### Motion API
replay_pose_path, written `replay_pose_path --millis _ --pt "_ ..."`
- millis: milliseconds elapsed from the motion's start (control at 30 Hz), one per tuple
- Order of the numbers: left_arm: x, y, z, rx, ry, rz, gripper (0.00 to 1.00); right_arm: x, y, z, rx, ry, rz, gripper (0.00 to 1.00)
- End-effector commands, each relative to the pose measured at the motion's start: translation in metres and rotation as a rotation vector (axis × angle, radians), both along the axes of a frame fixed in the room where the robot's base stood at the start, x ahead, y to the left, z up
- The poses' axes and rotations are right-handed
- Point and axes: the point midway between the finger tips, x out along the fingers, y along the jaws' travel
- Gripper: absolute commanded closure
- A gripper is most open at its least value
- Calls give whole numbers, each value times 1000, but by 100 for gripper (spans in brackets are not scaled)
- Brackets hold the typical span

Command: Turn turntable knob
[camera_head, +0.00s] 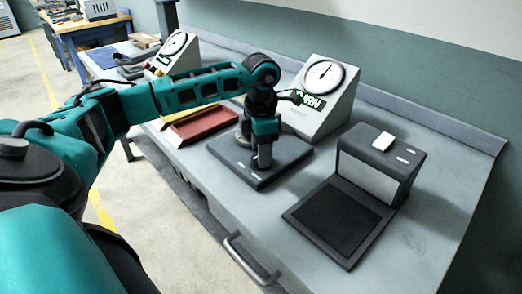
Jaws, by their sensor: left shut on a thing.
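A dark square turntable base (288,164) lies flat on the grey workbench, in front of a light grey housing (322,115) with a round dial gauge (323,77). A green label (312,101) on the housing is partly covered by my left wrist; the letters "RN" show. My left arm comes in from the left, and my left gripper (263,162) points straight down at the middle of the base. It is shut on the turntable knob, which the fingers almost wholly hide. My right gripper is not in view.
To the right stands a dark box-shaped device (381,158) with a flat black pad (335,220). A red tray (200,127) and a second dial unit (174,53) lie to the left. The bench (450,190) is clear at the far right.

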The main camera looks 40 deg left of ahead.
Motion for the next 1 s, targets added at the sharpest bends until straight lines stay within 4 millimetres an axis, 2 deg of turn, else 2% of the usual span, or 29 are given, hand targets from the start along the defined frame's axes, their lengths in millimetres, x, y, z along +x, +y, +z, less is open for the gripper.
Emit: replay_pose_path --millis 1000 --pt "0 0 1 1 -3 -919 82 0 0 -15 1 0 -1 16"
